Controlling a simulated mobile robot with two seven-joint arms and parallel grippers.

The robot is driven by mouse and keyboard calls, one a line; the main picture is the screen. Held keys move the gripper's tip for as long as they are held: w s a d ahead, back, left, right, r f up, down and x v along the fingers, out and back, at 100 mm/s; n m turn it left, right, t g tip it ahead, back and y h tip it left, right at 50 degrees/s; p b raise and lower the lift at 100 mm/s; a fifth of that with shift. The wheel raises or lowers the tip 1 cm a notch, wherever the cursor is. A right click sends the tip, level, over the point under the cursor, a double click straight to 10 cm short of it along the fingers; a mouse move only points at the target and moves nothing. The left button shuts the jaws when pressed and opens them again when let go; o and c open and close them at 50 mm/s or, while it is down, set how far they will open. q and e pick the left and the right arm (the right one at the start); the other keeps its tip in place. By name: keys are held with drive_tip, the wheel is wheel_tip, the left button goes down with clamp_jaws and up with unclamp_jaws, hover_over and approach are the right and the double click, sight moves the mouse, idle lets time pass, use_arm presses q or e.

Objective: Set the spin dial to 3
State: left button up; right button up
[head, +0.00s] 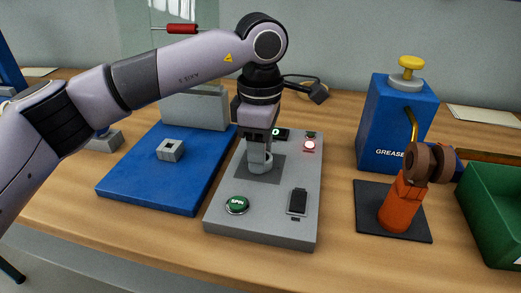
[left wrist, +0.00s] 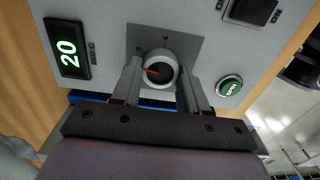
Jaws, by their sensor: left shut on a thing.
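The spin dial (head: 261,167) is a pale round knob on a dark square plate on the grey control panel (head: 260,222). The green-lit display (left wrist: 68,48) reads 20. My right gripper is not in view.
The panel also carries a green SPIN button (head: 237,204), a black switch (head: 297,203) and a red-lit button (head: 309,146). A blue board (head: 150,190) lies left. An orange stand (head: 399,208), blue grease can (head: 392,125) and green bin (head: 492,210) stand right.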

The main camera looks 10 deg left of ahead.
use_arm(q)
drive_tip(key=shift+m, duration=1.7)
drive_tip(key=shift+r, duration=0.1)
drive_tip(key=o, duration=1.1)
drive_tip(key=shift+c, duration=0.2)
drive_tip(key=shift+r, duration=3.55)
